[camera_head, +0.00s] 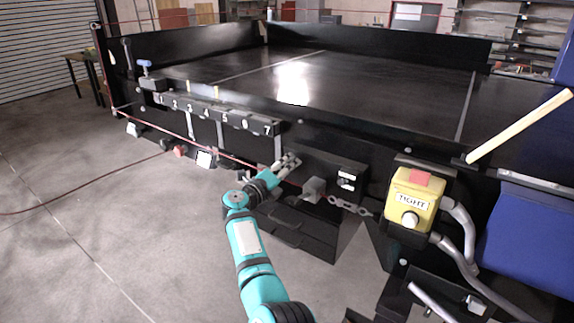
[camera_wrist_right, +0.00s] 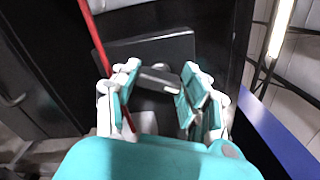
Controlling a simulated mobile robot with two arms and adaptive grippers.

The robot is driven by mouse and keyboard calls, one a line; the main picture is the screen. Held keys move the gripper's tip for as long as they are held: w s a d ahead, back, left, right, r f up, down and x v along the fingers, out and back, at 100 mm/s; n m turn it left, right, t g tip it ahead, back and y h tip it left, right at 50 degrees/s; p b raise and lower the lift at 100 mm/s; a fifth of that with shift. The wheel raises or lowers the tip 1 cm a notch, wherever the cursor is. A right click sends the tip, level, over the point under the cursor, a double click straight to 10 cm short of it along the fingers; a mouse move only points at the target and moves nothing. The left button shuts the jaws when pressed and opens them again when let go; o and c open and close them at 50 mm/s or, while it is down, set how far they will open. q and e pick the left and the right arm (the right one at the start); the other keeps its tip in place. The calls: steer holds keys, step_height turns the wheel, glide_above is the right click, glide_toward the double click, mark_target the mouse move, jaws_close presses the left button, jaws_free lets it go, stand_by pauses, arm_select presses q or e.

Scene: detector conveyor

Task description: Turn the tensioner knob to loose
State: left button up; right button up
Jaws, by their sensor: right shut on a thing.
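My right gripper (camera_head: 288,165) reaches the front of a black box (camera_head: 325,166) on the side of the conveyor. In the right wrist view, the fingers (camera_wrist_right: 156,88) are shut on a grey bar-shaped knob (camera_wrist_right: 160,78), one on each side of it. The knob stands out from a dark square face (camera_wrist_right: 140,50). In the head view the fingers hide the knob. My left gripper is not in view.
A thin red cord (camera_head: 215,150) runs along the conveyor's side and also passes close beside the fingers in the wrist view (camera_wrist_right: 95,40). A grey block (camera_head: 313,188) and a chain (camera_head: 350,205) sit below the black box.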

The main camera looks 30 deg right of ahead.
steer(key=shift+n+p, duration=1.1)
steer(key=shift+n, duration=1.8)
